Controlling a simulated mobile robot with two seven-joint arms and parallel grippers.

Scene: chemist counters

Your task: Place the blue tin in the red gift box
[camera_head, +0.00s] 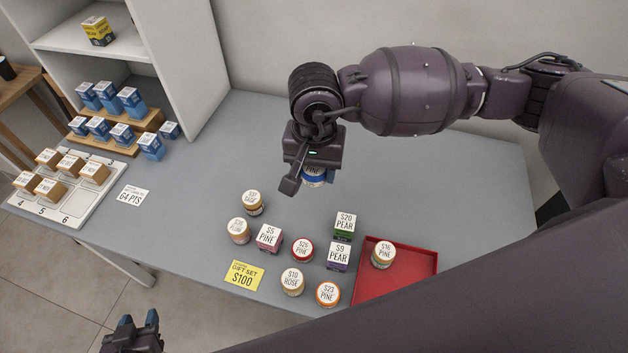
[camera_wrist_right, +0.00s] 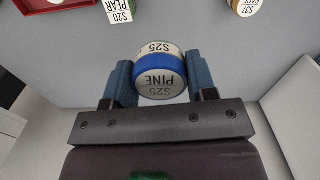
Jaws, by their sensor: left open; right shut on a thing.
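The blue tin (camera_wrist_right: 160,72) has a white label reading $25 PINE and sits between the fingers of my right gripper (camera_wrist_right: 160,90). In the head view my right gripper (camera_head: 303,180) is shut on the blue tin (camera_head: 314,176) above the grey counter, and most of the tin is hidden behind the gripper. The red gift box (camera_head: 395,281) is a shallow tray at the counter's front right, below and right of my right gripper. My left gripper (camera_head: 139,325) is open and empty at the bottom left.
Several tins and small boxes, such as the green PEAR box (camera_head: 344,226) and the red-rimmed tin (camera_head: 302,249), stand left of the gift box. A yellow $100 card (camera_head: 242,274) lies in front. Shelves (camera_head: 170,60) and a numbered white tray (camera_head: 75,205) are at left.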

